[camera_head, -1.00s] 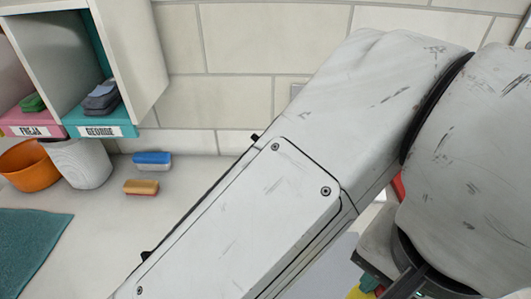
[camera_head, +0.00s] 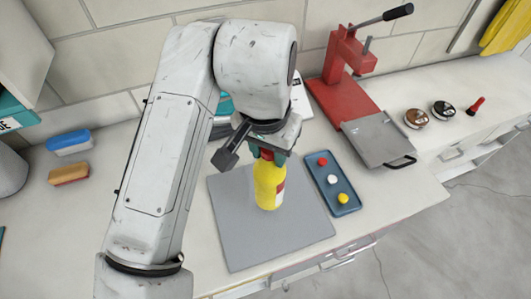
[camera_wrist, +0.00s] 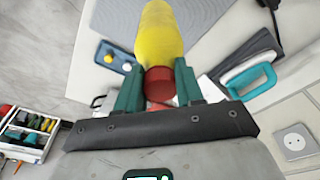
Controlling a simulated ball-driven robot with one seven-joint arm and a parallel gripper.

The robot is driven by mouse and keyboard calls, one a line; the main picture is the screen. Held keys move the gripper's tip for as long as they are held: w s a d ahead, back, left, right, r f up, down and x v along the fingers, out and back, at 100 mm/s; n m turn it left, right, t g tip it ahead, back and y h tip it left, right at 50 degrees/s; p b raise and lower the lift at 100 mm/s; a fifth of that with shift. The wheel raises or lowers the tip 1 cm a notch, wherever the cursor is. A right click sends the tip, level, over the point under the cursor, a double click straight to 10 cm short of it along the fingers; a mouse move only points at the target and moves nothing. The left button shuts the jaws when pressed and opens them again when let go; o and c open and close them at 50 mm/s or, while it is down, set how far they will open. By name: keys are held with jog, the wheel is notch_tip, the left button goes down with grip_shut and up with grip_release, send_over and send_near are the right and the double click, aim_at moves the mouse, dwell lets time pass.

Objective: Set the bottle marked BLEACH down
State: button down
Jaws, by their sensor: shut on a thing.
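A yellow bottle (camera_head: 267,187) with a red cap and a red-and-white label on its side is in my gripper (camera_head: 266,155). Its label is too small to read. In the wrist view my gripper (camera_wrist: 159,88) has its two teal fingers on either side of the red cap (camera_wrist: 159,84), and the yellow body (camera_wrist: 159,35) points away from me. In the head view the bottle is roughly upright over the grey mat (camera_head: 290,240). I cannot tell whether its base touches the mat.
A blue tray (camera_head: 346,207) with red, white and yellow caps lies close right of the bottle. A red press (camera_head: 345,75) and a grey handled plate (camera_head: 378,140) stand behind right. Two tins (camera_head: 443,110) sit farther right. Brushes (camera_head: 68,142) lie left. The mat's front is clear.

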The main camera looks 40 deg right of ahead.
aim_at(270, 177)
jog(key=shift+w+d+f, duration=0.1)
jog(key=shift+w+f, duration=0.25)
jog(key=shift+f, duration=0.05)
jog(key=shift+w+f, duration=0.1)
jog(key=shift+f, duration=1.75)
jog(key=c, duration=0.7)
grip_release()
jog(key=shift+c, duration=0.2)
jog(key=shift+r, duration=0.1)
